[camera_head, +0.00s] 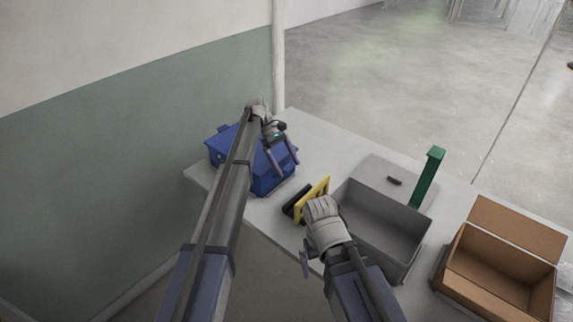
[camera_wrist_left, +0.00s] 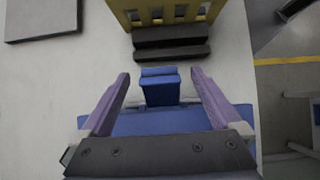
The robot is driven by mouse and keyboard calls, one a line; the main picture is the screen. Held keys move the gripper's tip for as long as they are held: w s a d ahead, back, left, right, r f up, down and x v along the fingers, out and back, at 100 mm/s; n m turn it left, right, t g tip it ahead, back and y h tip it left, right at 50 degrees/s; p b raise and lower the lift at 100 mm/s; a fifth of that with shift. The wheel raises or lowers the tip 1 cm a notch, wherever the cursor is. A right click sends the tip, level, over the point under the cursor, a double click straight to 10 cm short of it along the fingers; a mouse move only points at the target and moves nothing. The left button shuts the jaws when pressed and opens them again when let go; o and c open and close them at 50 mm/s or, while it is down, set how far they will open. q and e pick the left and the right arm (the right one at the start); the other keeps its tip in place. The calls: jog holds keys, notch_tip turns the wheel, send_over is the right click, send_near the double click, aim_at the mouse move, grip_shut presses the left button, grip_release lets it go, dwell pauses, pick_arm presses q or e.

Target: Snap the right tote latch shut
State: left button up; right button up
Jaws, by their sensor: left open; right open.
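The blue tote (camera_head: 226,146) stands at the far left end of the table. My left gripper (camera_head: 288,169) is open over the tote's right end. In the left wrist view, a blue latch-like tab (camera_wrist_left: 160,88) sticks out from the tote (camera_wrist_left: 165,121), between the open left fingers (camera_wrist_left: 160,74) and apart from both. I cannot tell whether this tab is latched. My left forearm hides part of the tote in the head view. My right gripper (camera_head: 306,262) is open and empty near the table's front edge, with one finger hidden.
A yellow slotted rack (camera_head: 319,194) with dark blocks (camera_head: 296,201) stands right of the tote. Beyond are an open grey bin (camera_head: 391,225), a grey lid (camera_head: 376,171), a green upright piece (camera_head: 427,178) and an open cardboard box (camera_head: 495,262). Bare tabletop lies behind the rack.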

pick_arm(q)
jog(key=shift+r, duration=0.1)
jog(key=p+v, duration=0.6)
jog(key=v, duration=0.1)
jog(key=shift+w+a+r, duration=0.15)
jog(key=shift+a+r, duration=0.1)
